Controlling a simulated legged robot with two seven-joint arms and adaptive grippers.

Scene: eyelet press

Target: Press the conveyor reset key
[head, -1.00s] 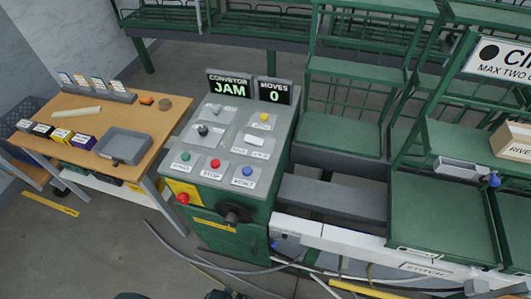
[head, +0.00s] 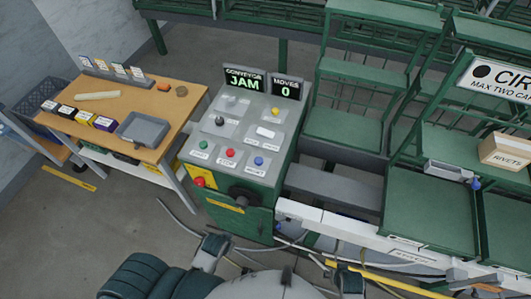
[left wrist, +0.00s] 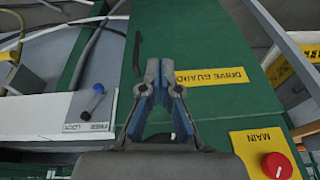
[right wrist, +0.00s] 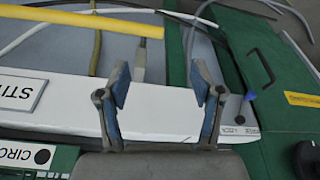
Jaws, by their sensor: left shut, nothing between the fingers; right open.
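The control console (head: 268,190) stands in the middle of the head view. Its sloped panel carries a green START button (head: 203,145), a red STOP button (head: 230,153) and a blue button (head: 258,161) whose label appears to read RESET. The conveyor display (head: 244,80) reads JAM. My left gripper (left wrist: 159,68) is shut and empty; in its wrist view it is over the green front with the DRIVE GUARD label (left wrist: 211,75). My right gripper (right wrist: 160,78) is open and empty above the white rail. No panel button shows in the right wrist view.
A MOVES display (head: 287,89) reads 0. A red knob (left wrist: 276,165) sits on the yellow MAIN plate. A wooden table (head: 170,100) with a grey tray stands left; green racks (head: 340,130) stand right. Cables lie on the floor before the console.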

